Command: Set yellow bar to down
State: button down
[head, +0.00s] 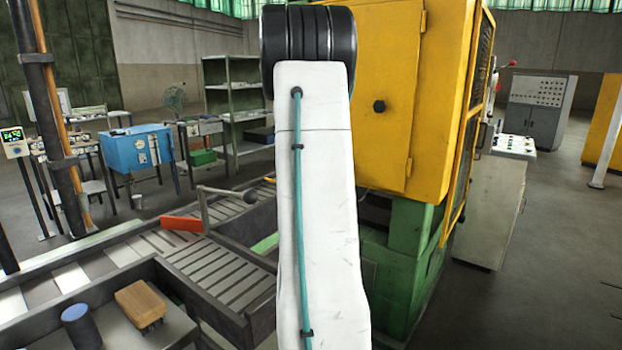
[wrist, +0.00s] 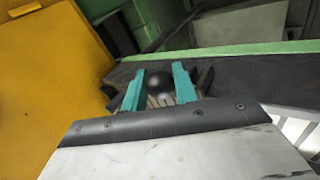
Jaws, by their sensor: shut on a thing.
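In the wrist view, the two teal fingers of my gripper (wrist: 158,70) stand on either side of a round black knob (wrist: 160,86) and are shut on it. What the knob is fixed to is mostly hidden behind the fingers and the wrist. In the head view my raised white arm covers the gripper. An orange-red bar (head: 182,224) lies by the roller conveyor, left of my arm. Next to it, a grey lever (head: 222,191) ends in a black ball.
A yellow and green machine (head: 440,95) stands close to the right of my arm. The roller conveyor (head: 215,262) runs to its left. A tan block (head: 141,303) and a blue-topped cylinder (head: 80,326) rest at front left. Open floor lies at far right.

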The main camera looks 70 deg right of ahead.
jog(key=shift+r, duration=0.1)
jog(key=c, duration=1.1)
grip_release()
jog(key=v, duration=0.7)
jog(key=shift+w+a+r, duration=0.1)
jog(key=shift+a+r, duration=0.15)
jog(key=shift+r, duration=0.05)
